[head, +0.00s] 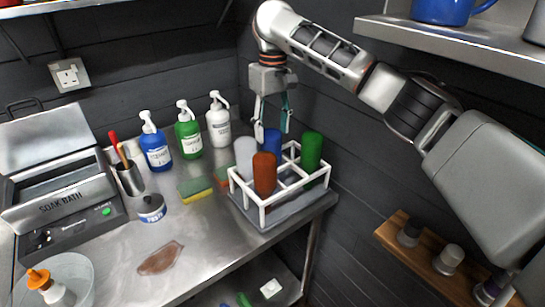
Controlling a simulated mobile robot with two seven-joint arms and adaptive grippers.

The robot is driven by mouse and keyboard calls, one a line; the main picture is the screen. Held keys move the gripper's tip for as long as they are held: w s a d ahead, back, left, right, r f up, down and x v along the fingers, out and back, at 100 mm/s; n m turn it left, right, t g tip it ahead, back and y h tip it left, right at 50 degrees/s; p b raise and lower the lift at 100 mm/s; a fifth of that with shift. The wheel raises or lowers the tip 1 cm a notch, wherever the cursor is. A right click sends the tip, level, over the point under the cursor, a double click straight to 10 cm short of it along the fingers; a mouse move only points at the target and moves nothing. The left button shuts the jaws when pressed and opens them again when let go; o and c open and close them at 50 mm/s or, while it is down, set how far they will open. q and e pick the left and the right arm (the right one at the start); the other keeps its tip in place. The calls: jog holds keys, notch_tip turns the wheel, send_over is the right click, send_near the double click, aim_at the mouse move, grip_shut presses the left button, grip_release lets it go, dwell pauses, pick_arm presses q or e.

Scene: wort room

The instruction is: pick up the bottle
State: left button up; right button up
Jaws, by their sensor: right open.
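My right gripper (271,126) hangs from my right arm with its fingers pointing down. The rack holds a blue bottle (271,142), a white one (244,157), an orange-brown one (264,174) and a green one (313,150). Several pump bottles stand left of the rack: blue (156,148), green (188,135) and white (218,122). My left gripper is not in view.
The steel counter (205,235) has bare room in front, with a brown patch (160,258). A soak bath (62,205), a metal cup (130,179), a tin (151,208) and sponges (195,188) stand on it. A shelf (460,45) overhangs at upper right.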

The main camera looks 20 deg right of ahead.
aim_at(273, 143)
jog(key=f, duration=0.5)
jog(key=shift+w+d+f, duration=0.1)
jog(key=shift+w+f, duration=0.15)
jog(key=shift+f, duration=0.1)
jog(key=shift+r, duration=0.1)
jog(key=c, duration=1)
